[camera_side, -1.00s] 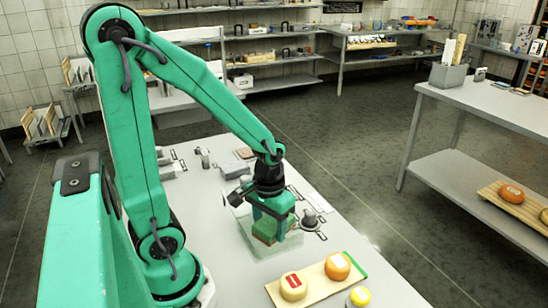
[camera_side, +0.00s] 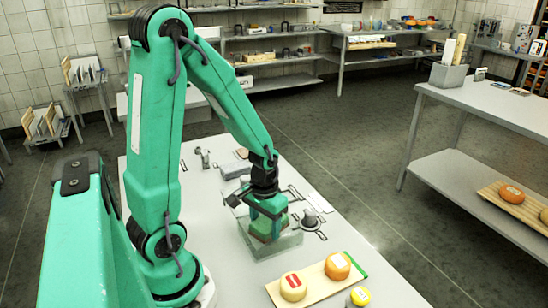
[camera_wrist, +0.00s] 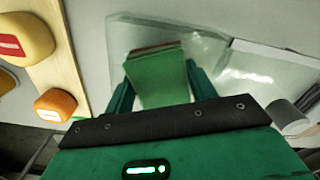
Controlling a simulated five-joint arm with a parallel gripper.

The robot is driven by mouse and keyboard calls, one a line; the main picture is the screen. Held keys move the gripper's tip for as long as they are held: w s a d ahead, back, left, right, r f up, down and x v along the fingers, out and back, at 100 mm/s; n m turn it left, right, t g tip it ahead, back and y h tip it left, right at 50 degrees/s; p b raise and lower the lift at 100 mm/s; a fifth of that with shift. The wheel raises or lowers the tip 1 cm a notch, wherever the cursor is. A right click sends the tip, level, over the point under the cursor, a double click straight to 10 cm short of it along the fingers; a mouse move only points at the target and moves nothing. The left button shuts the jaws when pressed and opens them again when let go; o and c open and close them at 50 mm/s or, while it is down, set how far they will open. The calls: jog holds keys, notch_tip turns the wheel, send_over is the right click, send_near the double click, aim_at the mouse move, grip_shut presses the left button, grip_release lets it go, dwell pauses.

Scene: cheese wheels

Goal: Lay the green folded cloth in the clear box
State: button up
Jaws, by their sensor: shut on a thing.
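The green folded cloth (camera_side: 263,229) is held between the fingers of my gripper (camera_side: 266,214). In the wrist view the cloth (camera_wrist: 160,82) shows as a green block with a brownish layer at its far end, a finger on each side (camera_wrist: 160,95). The clear box (camera_side: 285,245) stands on the grey table. In the side view the cloth lies within the box's outline, its lower part seen through the wall. In the wrist view the box (camera_wrist: 120,40) surrounds the cloth's far end. I cannot tell whether the cloth touches the box's floor.
A wooden board (camera_side: 318,286) at the front right holds a yellow cheese (camera_side: 293,286) and an orange cheese (camera_side: 338,266). A grey knobbed object (camera_side: 310,219) stands close to the right of the box. The table's front middle is clear.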

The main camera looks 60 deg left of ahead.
aim_at(265, 224)
jog(key=shift+f, duration=1.3)
jog(key=shift+f, duration=0.1)
jog(key=o, duration=0.8)
jog(key=shift+r, duration=6.1)
jog(key=shift+r, duration=0.1)
